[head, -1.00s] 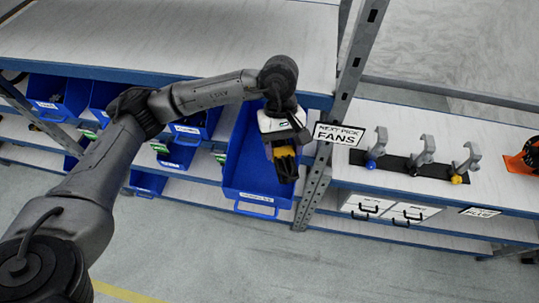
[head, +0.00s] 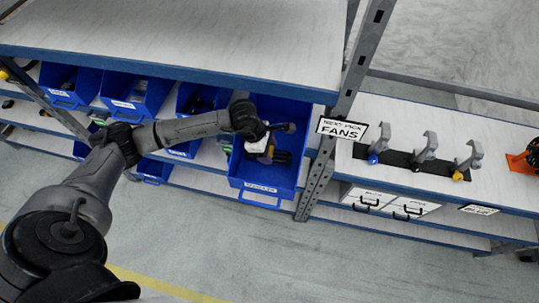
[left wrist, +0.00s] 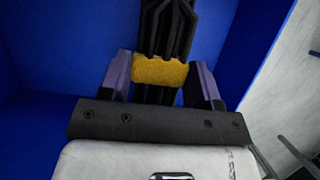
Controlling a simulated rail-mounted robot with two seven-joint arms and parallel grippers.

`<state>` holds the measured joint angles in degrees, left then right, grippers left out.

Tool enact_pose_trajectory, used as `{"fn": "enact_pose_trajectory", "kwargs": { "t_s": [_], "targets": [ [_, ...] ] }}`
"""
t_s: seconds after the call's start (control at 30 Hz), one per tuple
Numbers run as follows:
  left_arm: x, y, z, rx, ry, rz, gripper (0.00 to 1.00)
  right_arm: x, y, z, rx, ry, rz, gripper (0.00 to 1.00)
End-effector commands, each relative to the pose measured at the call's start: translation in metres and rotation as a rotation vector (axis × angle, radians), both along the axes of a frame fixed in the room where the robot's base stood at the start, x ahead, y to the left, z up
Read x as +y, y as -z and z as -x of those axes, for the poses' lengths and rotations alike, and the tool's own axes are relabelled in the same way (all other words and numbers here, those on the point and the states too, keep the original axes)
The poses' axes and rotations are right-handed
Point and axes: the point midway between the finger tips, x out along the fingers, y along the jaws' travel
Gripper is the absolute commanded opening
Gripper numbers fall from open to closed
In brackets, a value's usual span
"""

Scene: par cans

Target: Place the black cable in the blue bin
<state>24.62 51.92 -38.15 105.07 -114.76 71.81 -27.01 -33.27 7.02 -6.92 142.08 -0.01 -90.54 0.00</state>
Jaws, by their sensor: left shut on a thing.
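The black cable (head: 283,157), a bundle of black loops with a yellow band (left wrist: 160,71), is in my left gripper (head: 271,152). In the left wrist view the two fingers (left wrist: 161,80) are shut on either side of the band, and the black loops (left wrist: 168,25) stick out beyond them. The large blue bin (head: 235,166) is on the shelf under the worktop. My gripper and the cable are inside its opening, with blue walls (left wrist: 55,50) around them in the left wrist view. I cannot tell whether the cable touches the bin floor. My right gripper is not in view.
The white worktop (head: 180,40) with its blue edge lies just above the bin. A grey upright post (head: 345,100) stands to the right. Smaller blue bins (head: 135,92) line the shelf to the left. A bench (head: 455,130) with hooks on a black strip is at the right.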

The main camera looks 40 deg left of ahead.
Motion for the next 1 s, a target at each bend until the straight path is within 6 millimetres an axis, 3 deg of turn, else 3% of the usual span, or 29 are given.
{"fn": "enact_pose_trajectory", "kwargs": {
  "t_s": [0.37,0.6,0.97,1.0],
  "targets": [
    [-0.001,0.026,0.0,0.001,0.002,0.001,0.23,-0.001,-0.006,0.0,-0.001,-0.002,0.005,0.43],
    [-0.001,0.053,0.0,0.001,0.001,0.002,0.23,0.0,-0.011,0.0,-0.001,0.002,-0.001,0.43],
    [0.0,0.057,0.0,-0.001,0.003,0.0,0.23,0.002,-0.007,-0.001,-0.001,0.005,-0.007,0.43],
    [0.0,0.058,0.0,0.0,0.002,0.0,0.58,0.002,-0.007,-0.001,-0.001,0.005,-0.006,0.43]
  ]
}}
